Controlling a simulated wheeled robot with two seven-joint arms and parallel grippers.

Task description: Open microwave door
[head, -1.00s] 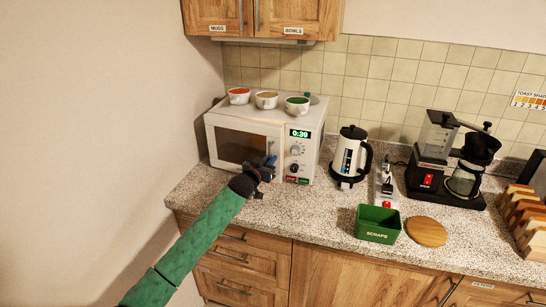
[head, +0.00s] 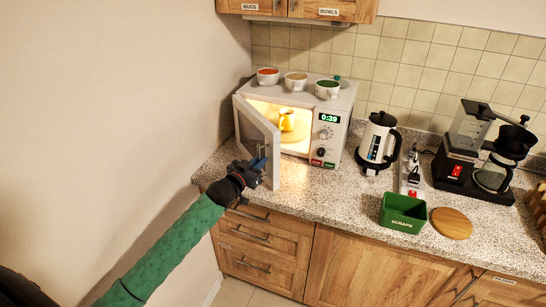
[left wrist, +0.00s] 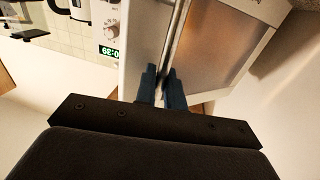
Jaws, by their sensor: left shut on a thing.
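The white microwave (head: 340,104) stands on the counter against the left wall. Its door (head: 256,128) is swung partway open, hinged on the left, and the cavity is lit. My left gripper (head: 256,166) is at the free edge of the door and shut on the door handle. In the left wrist view the gripper's blue fingers (left wrist: 162,88) close around the handle bar (left wrist: 178,35). The display reads 0:39. My right gripper is not in view.
Three small bowls (head: 297,84) stand on top of the microwave. A white kettle (head: 376,142), a green scraps box (head: 403,212), a round wooden board (head: 451,223) and a coffee maker (head: 480,150) stand to the right. The counter in front of the microwave is clear.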

